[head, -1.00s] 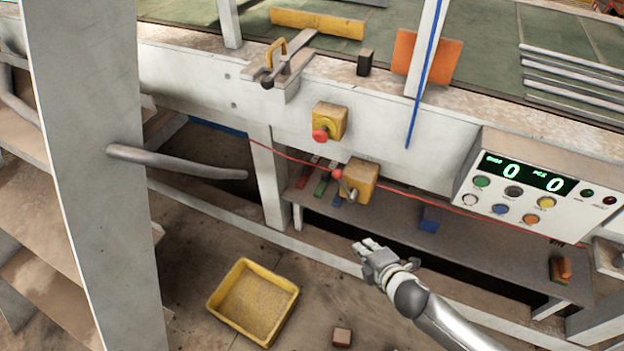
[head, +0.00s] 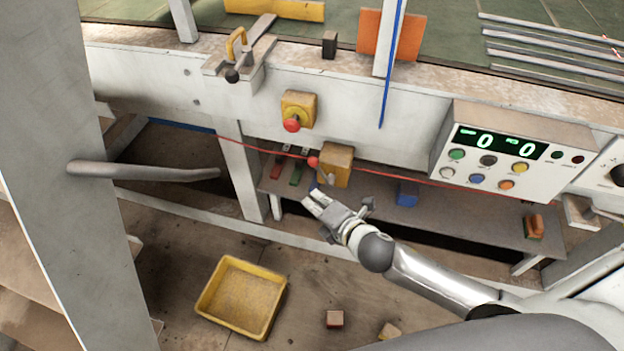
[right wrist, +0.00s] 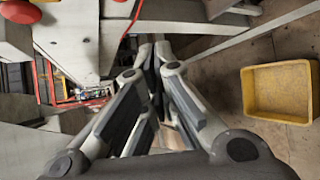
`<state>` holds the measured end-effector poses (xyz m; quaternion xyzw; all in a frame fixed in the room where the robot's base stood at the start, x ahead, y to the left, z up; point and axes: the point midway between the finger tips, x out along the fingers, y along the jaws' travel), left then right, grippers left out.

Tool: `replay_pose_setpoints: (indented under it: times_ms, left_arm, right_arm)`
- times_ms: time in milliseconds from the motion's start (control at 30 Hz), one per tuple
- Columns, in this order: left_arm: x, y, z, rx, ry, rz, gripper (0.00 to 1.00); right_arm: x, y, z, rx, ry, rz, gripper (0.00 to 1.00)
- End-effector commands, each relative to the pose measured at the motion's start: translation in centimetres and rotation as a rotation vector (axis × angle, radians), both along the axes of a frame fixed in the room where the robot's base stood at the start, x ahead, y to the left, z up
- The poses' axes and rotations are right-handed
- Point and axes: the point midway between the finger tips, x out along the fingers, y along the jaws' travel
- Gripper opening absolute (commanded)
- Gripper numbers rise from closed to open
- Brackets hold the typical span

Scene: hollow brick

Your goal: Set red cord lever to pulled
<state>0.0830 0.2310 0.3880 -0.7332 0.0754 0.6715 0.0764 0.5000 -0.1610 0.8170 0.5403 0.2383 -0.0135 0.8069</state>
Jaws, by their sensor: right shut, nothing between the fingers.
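The red cord (head: 420,182) runs along the front of the white machine frame. It meets a yellow box (head: 336,166) that carries a short lever with a red ball knob (head: 313,162). The knob is on the box's left side. My right gripper (head: 312,199) is just below and slightly left of the box, apart from the knob in the picture. Its fingers are shut and empty; they also show in the right wrist view (right wrist: 155,52). A red round part is cut off at that view's top left. My left gripper is out of view.
A yellow box with a red button (head: 291,124) sits above the lever. A control panel (head: 505,160) juts out at right. A low shelf with blocks lies behind my gripper. A yellow tray (head: 210,290) stands on the floor. A white post and grey bar (head: 140,170) are at left.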

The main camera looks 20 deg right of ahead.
Motion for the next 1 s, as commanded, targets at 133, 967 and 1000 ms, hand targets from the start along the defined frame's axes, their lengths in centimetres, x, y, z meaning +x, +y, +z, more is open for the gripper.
replay_pose_setpoints:
  times_ms: [133, 967, 1000]
  left_arm:
    - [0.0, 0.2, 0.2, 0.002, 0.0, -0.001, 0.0]
    - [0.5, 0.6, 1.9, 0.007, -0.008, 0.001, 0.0]
    - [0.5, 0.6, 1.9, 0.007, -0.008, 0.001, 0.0]
  right_arm:
    - [2.5, 0.7, -1.0, 0.002, -0.001, -0.001, 0.0]
    - [7.4, -1.7, -1.6, 0.002, 0.001, 0.001, 0.0]
    - [7.4, -1.7, -1.6, 0.002, 0.001, 0.001, 0.0]
